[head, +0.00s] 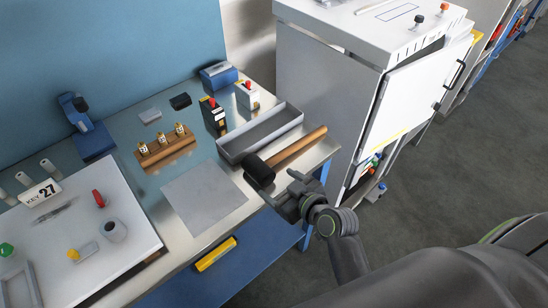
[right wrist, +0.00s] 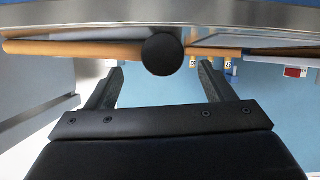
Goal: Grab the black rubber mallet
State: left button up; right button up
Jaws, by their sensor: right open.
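The black rubber mallet lies near the front right corner of the metal-topped bench in the head view. Its black head (head: 259,170) points toward the bench's front edge, and its wooden handle (head: 300,146) runs back to the right along a grey tray. My right gripper (head: 280,188) is open and empty at the bench edge, just in front of the mallet head. In the right wrist view the round black head (right wrist: 162,54) shows beyond and between the open fingers (right wrist: 160,85), with the handle (right wrist: 75,48) to the left. My left gripper is not in view.
The grey tray (head: 233,152) stands right behind the mallet. A wooden block with brass pieces (head: 166,152), a grey mat (head: 204,198) and a white board (head: 130,215) lie farther left. A white cabinet (head: 330,100) stands close on the right.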

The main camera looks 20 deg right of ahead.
aim_at(269, 178)
jog(key=shift+w+a+p, duration=0.2)
jog(key=shift+w+p, duration=0.1)
jog(key=shift+w, duration=0.05)
jog(key=shift+p+x, duration=0.75)
jog(key=shift+x, duration=1.5)
jog(key=shift+s, duration=0.1)
jog(key=c, duration=1.4)
